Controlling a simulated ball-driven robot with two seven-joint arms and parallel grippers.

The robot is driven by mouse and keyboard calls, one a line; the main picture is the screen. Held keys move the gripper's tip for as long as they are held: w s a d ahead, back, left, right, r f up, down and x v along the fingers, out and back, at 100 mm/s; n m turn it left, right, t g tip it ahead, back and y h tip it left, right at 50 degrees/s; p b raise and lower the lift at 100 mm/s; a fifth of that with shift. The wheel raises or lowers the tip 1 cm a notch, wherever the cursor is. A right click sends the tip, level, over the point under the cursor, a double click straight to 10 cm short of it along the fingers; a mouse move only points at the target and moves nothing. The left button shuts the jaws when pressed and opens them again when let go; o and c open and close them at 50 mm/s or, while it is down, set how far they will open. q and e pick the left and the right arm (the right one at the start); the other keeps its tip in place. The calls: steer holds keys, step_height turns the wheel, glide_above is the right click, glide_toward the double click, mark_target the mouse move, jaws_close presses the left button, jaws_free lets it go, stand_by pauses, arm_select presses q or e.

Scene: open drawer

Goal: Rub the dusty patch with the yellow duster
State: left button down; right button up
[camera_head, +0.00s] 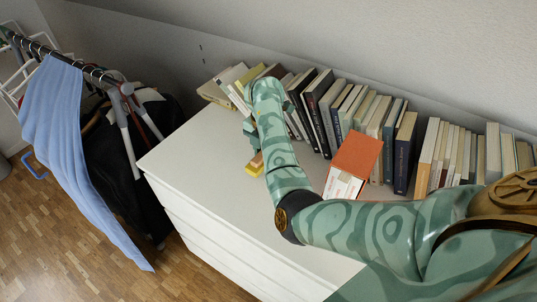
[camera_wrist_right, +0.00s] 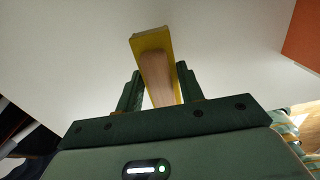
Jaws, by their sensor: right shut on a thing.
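The duster (camera_head: 257,163) shows small in the head view, close to the white dresser top and partly hidden by my right arm. In the right wrist view the duster (camera_wrist_right: 138,42) has a yellow pad and a pale wooden handle. My right gripper (camera_wrist_right: 160,80) is shut on that handle, one finger on each side. In the head view this gripper (camera_head: 248,138) is mostly behind my forearm. I cannot tell whether the pad touches the surface. I cannot make out a dusty patch in either view. My left gripper is not in view.
The white dresser (camera_head: 190,145) has a bare top at its left end. A row of books (camera_head: 350,105) stands along the wall behind. An orange-topped box or book (camera_head: 357,153) stands right of my forearm. A clothes rack with a blue garment (camera_head: 60,110) is at left.

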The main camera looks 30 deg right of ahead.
steer(key=shift+r+p, duration=1.35)
steer(key=shift+r, duration=0.7)
